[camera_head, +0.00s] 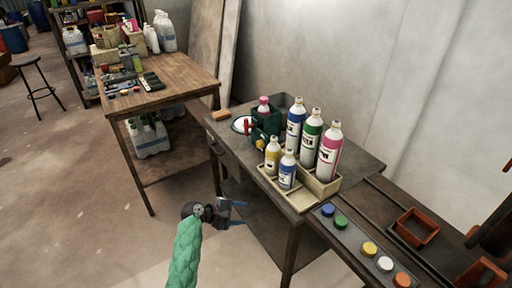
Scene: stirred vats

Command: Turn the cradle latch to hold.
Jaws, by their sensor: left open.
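A dark green cradle (268,124) stands on the grey metal table near its back left. A bottle with a pink cap (263,104) sits upright in it. A small red part (247,125) shows on the cradle's left side and a yellow part (260,144) low on its front. I cannot tell for certain which is the latch, or how it is set. My left gripper (238,212) is open and empty, in front of the table's left front edge, apart from the cradle. My right gripper is not in view.
A beige tray (302,199) with several bottles stands right of the cradle. A white round dish (241,125) lies left of it, near a tan block (220,115). A strip with coloured caps (356,237) and an orange bin (416,228) are at right. A wooden table (178,73) stands behind left.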

